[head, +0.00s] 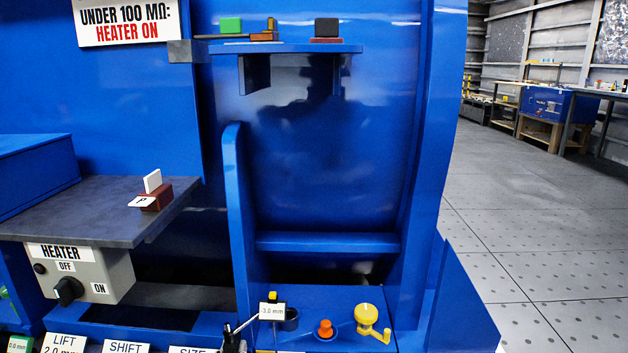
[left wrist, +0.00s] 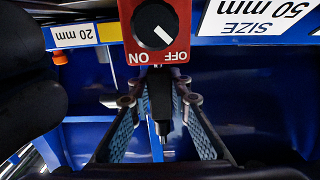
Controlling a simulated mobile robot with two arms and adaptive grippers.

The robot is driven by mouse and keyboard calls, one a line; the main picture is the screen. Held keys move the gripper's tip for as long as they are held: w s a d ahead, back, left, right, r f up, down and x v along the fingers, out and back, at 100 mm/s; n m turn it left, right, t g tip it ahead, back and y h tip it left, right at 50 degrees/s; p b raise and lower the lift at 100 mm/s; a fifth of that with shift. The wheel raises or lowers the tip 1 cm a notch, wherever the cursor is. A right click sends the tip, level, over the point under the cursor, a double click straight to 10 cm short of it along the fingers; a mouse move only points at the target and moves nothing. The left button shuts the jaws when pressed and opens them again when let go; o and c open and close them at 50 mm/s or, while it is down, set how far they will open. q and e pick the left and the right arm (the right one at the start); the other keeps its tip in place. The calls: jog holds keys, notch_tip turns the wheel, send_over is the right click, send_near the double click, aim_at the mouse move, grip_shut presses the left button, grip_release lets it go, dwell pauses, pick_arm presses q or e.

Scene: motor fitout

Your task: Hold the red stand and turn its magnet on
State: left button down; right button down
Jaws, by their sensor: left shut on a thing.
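The red stand (left wrist: 115,32) shows in the left wrist view as a red block with a dark round knob (left wrist: 155,24). The picture is upside down there. The knob's white pointer line is toward the OFF mark. My left gripper (left wrist: 160,100) has its blue-padded fingers below the red block, one on each side, shut on the stand. A dark post with a grey tip (left wrist: 163,128) stands between the fingers. The exact contact is hard to see. In the head view, a dark clamp with a silver rod (head: 242,326) stands by a -3.0 mm readout (head: 272,311). My right gripper is not in view.
An orange knob (head: 325,329) and a yellow crank (head: 368,318) sit to the right of the readout. A grey heater switch box (head: 105,272) hangs under a dark shelf (head: 85,200) at left. A blue upright (head: 238,210) rises behind the rod. Open floor lies at right.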

pick_arm(q)
jog(key=c, duration=1.7)
grip_release()
jog(key=shift+s, duration=0.1)
jog(key=s, duration=0.8)
jog(key=shift+a, duration=0.1)
jog(key=shift+w, duration=0.1)
